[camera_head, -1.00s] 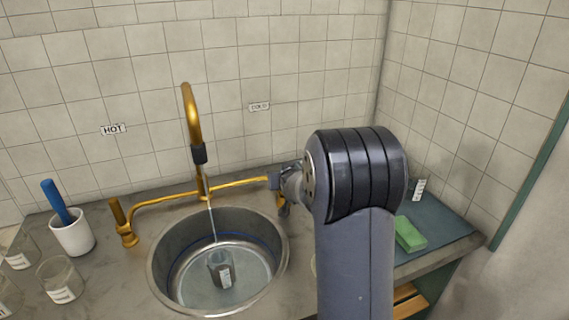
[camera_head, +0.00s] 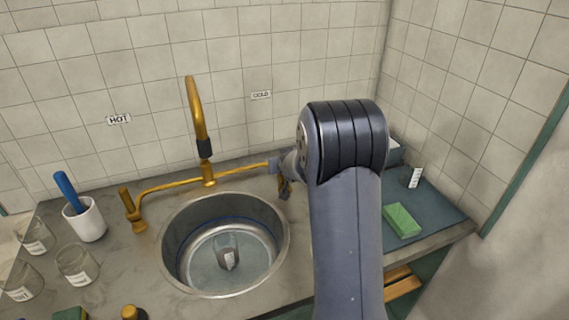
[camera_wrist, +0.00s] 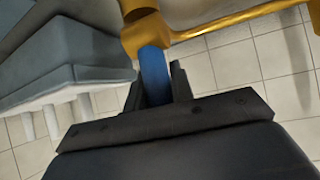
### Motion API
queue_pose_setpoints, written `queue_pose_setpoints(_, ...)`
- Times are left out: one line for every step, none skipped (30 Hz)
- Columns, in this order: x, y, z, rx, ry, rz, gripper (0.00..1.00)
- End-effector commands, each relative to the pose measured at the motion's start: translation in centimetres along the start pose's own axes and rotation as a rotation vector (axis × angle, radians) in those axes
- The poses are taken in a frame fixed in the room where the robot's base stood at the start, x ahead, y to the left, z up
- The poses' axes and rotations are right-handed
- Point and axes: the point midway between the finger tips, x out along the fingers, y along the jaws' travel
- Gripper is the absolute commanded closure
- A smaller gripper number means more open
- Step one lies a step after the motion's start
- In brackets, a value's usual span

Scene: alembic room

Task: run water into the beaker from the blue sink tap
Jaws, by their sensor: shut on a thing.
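The beaker (camera_head: 226,256) stands in the round steel sink (camera_head: 284,256), below the brass spout (camera_head: 197,112). It is clear glass with a white label; its water level is hard to tell. No stream shows under the spout now. My gripper (camera_head: 284,184) is at the right end of the brass pipe, on the COLD side, partly hidden by my arm. In the wrist view my gripper (camera_wrist: 157,88) is shut on the blue tap handle (camera_wrist: 154,68), which joins a brass valve (camera_wrist: 145,33).
The HOT side has a brass tap (camera_head: 130,205). A white cup (camera_head: 87,222) with a blue-handled tool and several glass jars (camera_head: 77,263) stand at left. A green sponge (camera_head: 402,220) and a small labelled vessel (camera_head: 412,178) are on the right counter.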

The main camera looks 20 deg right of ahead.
Motion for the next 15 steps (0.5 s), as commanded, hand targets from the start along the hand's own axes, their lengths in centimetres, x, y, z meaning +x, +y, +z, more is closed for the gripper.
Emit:
queue_pose_setpoints(0.01,-0.01,-0.03,-0.002,0.000,0.000,1.00)
queue_pose_setpoints(0.01,-0.01,-0.03,-0.002,0.000,0.000,0.75)
queue_pose_setpoints(0.01,-0.01,-0.03,-0.001,0.001,0.000,0.72)
queue_pose_setpoints(0.01,-0.01,-0.03,-0.001,0.001,0.000,0.69)
queue_pose_setpoints(0.01,-0.01,-0.04,-0.001,0.001,0.000,0.67)
queue_pose_setpoints(0.00,-0.01,-0.04,-0.001,0.001,0.000,0.64)
queue_pose_setpoints(0.00,-0.01,-0.03,-0.001,0.001,0.000,0.61)
queue_pose_setpoints(0.00,-0.01,-0.03,-0.001,0.001,0.000,0.59)
queue_pose_setpoints(0.00,-0.01,-0.03,-0.001,0.001,0.000,0.56)
queue_pose_setpoints(0.00,-0.01,-0.03,-0.001,0.001,0.000,0.56)
queue_pose_setpoints(0.00,-0.01,-0.03,-0.001,0.001,0.000,0.56)
queue_pose_setpoints(0.00,-0.01,-0.03,0.000,0.001,0.000,0.56)
queue_pose_setpoints(-0.01,0.00,-0.03,0.000,0.001,0.000,0.56)
queue_pose_setpoints(-0.01,0.00,-0.03,0.000,0.001,0.000,0.56)
queue_pose_setpoints(-0.02,0.00,-0.03,0.000,0.001,0.000,0.56)
